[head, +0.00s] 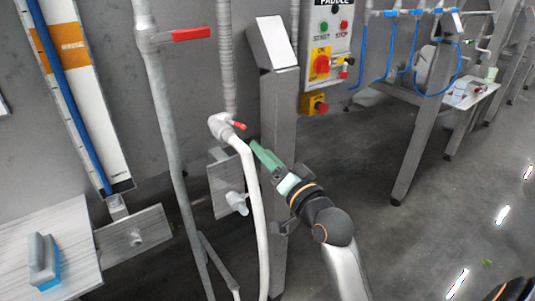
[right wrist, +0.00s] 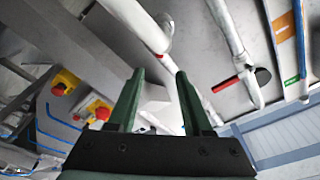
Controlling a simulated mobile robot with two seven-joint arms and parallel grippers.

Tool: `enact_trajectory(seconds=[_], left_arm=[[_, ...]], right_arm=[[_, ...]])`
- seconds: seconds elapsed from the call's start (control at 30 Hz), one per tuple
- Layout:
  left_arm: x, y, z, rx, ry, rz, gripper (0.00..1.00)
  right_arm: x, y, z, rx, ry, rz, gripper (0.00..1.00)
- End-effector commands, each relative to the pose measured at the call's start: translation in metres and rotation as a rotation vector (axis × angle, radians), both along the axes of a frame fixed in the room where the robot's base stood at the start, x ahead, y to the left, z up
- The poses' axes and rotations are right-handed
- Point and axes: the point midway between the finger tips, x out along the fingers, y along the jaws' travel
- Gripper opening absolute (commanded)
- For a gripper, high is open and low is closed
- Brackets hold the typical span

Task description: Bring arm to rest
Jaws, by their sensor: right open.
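My right gripper (head: 262,152) has green fingers and is raised in front of the grey post, close to the white hose and the small red-handled valve in the head view. In the right wrist view the two green fingers of the right gripper (right wrist: 158,80) stand apart with nothing held between them. My right arm comes up from the bottom of the head view. My left gripper is not in view.
A white hose (head: 255,205) hangs from a valve (head: 222,127) beside the gripper. A control panel (head: 328,45) with a red button is above right. A red-handled pipe (head: 160,90) and a table (head: 70,235) with a brush (head: 42,260) are left. Open floor (head: 420,240) lies right.

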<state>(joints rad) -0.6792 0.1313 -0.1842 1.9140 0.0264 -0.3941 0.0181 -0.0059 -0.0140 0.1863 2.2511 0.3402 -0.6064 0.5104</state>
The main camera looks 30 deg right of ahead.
Motion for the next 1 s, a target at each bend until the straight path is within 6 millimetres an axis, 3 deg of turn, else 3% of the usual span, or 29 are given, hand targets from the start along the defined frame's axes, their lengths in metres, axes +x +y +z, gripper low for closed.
enact_trajectory(seconds=[0.4,0.53,0.67,0.77,0.9,1.0], left_arm=[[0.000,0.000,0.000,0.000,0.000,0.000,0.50],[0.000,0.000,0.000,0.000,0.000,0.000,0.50],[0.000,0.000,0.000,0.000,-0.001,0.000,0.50],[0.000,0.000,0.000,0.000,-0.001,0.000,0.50],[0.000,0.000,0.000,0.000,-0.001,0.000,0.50],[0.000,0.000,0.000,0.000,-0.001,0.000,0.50]], right_arm=[[0.000,0.000,0.000,-0.001,0.001,0.001,0.50],[-0.001,0.005,-0.022,-0.037,0.044,0.006,0.50],[-0.010,0.020,-0.089,-0.159,0.176,0.033,0.50],[-0.032,0.038,-0.160,-0.294,0.309,0.081,0.50],[-0.082,0.063,-0.252,-0.485,0.475,0.183,0.50],[-0.127,0.079,-0.306,-0.605,0.571,0.270,0.50]])
